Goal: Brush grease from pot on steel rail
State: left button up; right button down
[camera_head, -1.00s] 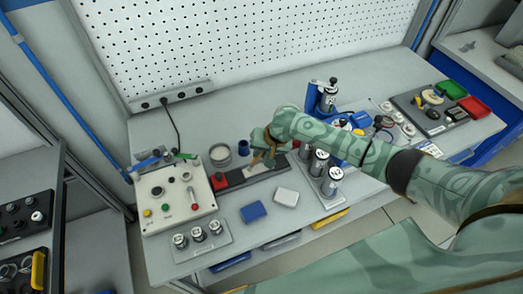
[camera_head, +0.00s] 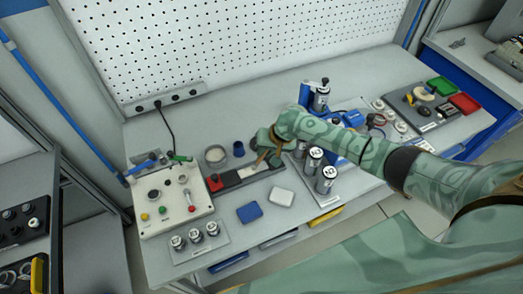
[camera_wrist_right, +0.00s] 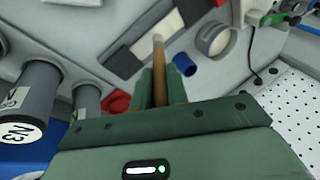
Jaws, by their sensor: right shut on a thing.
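My right gripper (camera_head: 268,155) is shut on a brush (camera_head: 261,158) with a brown handle; in the wrist view the brush (camera_wrist_right: 160,75) points away from the jaws, with a pale tip. The steel rail (camera_head: 229,179) is a light strip on a dark base with a red block (camera_head: 213,184) at its left end. The brush is over the right part of the rail (camera_wrist_right: 155,30); I cannot tell whether the tip touches it. A round grey pot (camera_head: 216,164) stands behind the rail and also shows in the wrist view (camera_wrist_right: 213,40). My left gripper is not in view.
A blue cup (camera_head: 239,149) stands beside the pot. A control box (camera_head: 172,210) is at the left. Numbered cylinders (camera_head: 325,180) stand close to the right.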

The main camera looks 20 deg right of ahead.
jog(key=shift+d+p, duration=0.65)
jog(key=shift+d, duration=2.35)
jog(key=a+p, duration=0.3)
jog(key=a, duration=0.1)
jog(key=shift+a, duration=0.3)
jog(key=a+p, duration=0.2)
jog(key=a, duration=0.2)
jog(key=shift+s+a+f, duration=0.1)
jog(key=shift+a, duration=0.3)
notch_tip(320, 180, up, 6)
jog(key=p, duration=0.6)
jog(key=shift+p, duration=0.4)
